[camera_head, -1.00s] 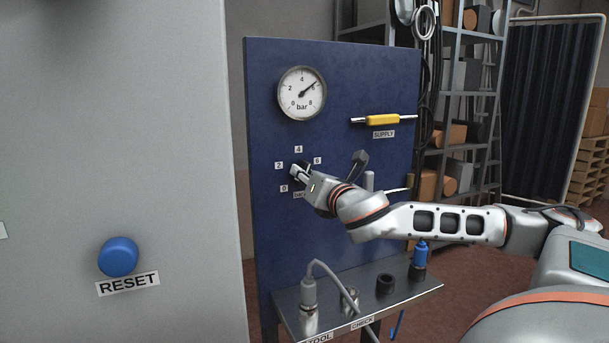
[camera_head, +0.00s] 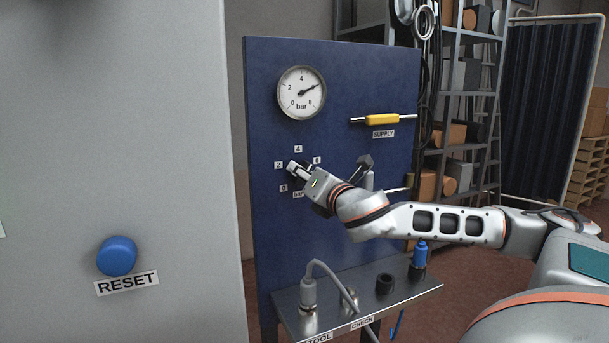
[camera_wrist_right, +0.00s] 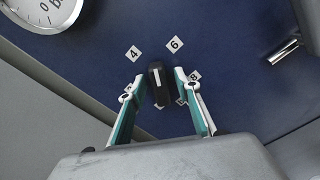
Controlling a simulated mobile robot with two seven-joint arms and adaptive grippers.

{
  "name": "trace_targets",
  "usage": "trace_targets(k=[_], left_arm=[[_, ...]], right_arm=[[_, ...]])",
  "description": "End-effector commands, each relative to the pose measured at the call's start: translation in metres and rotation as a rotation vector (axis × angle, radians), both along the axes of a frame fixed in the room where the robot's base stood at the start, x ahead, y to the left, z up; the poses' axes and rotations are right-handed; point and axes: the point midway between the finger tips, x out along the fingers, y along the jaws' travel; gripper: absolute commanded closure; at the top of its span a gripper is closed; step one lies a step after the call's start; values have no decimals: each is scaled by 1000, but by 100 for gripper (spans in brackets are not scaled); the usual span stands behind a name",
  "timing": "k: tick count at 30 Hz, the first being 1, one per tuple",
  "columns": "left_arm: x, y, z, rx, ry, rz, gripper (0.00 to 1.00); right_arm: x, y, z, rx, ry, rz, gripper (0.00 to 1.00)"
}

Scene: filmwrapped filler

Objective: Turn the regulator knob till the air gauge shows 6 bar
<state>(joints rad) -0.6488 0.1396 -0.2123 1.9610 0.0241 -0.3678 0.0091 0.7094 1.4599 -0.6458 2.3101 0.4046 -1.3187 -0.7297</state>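The air gauge (camera_head: 302,93) is a round white dial at the upper left of the blue panel. Its needle points up and right, over the place of the 6 mark, between 4 and 8. My right gripper (camera_head: 295,170) is at the regulator knob, below the gauge. In the right wrist view, the black regulator knob (camera_wrist_right: 157,88) with a white line lies between the two fingers of my right gripper (camera_wrist_right: 160,80), which close in on its sides. The gripper hides most of the knob in the head view. My left gripper is in neither view.
A yellow supply valve handle (camera_head: 383,119) is on the panel at right. A metal shelf (camera_head: 365,299) below carries a hose fitting (camera_head: 309,292) and small parts. A grey wall with a blue RESET button (camera_head: 117,256) stands close at left.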

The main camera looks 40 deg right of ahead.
Motion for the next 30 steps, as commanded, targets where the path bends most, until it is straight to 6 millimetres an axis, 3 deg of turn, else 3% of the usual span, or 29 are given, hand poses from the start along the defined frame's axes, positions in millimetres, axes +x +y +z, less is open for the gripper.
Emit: trace_targets(k=[11, 24, 30], left_arm=[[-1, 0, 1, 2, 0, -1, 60], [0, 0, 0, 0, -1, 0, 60], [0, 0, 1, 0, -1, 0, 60]], right_arm=[[0, 0, 7, 1, -3, 0, 68], [0, 1, 82, 2, -4, 1, 68], [0, 0, 99, 1, -2, 0, 68]])
